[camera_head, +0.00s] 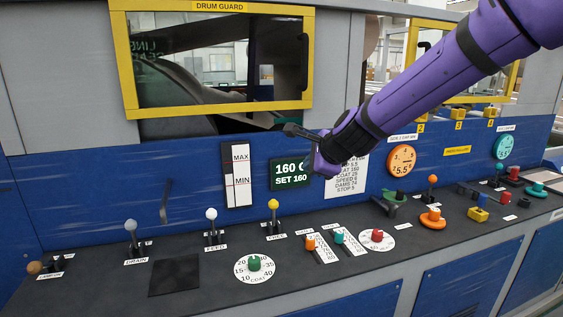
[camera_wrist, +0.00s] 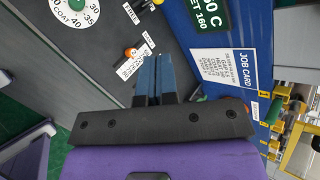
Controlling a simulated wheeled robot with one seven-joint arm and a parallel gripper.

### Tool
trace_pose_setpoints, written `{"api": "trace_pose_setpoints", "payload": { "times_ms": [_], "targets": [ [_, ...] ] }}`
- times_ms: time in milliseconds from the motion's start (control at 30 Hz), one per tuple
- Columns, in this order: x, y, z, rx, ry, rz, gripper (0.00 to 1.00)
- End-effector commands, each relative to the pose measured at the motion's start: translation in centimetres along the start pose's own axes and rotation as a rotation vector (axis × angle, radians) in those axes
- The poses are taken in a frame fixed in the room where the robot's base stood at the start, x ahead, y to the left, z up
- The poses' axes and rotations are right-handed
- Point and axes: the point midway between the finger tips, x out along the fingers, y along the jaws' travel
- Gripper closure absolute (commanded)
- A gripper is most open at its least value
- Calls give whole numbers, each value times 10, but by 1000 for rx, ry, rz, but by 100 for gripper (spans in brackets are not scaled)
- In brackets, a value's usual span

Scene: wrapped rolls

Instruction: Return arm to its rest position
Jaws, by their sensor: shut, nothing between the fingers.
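My purple arm reaches in from the upper right of the head view. My gripper (camera_head: 290,129) is in front of the blue panel, below the drum guard window and above the console. In the wrist view my gripper (camera_wrist: 153,62) has its two fingers together, with nothing between them. Behind the fingers lie the dark console top (camera_wrist: 95,55) and the blue panel (camera_wrist: 215,60). Part of the job card (camera_head: 346,180) is hidden by my arm in the head view. It shows more fully in the wrist view (camera_wrist: 222,68).
The console carries levers with a white knob (camera_head: 211,214) and a yellow knob (camera_head: 273,204), a green coat dial knob (camera_head: 254,263), an orange knob (camera_head: 310,242) and a red knob (camera_head: 377,236). The yellow drum guard frame (camera_head: 220,108) stands behind. Free air lies above the console's left part.

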Motion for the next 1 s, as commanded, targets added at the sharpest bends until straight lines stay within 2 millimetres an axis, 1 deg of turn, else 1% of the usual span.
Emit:
{"api": "trace_pose_setpoints", "payload": {
  "times_ms": [33,167,200,367,500,567,600,667,800,900,1000],
  "targets": [
    [-16,3,0,-94,11,9,100],
    [-56,14,-8,-338,40,54,100],
    [-68,19,-11,-410,50,70,100],
    [-120,36,-26,-680,87,141,100],
    [-168,55,-42,-895,115,212,100],
    [-188,64,-49,-980,124,246,100],
    [-202,71,-54,-1035,130,268,100],
    [-222,81,-62,-1113,135,304,100],
    [-269,109,-82,-1285,139,389,100],
    [-299,131,-96,-1394,130,450,100],
    [-324,151,-109,-1483,115,504,100]
  ]
}}
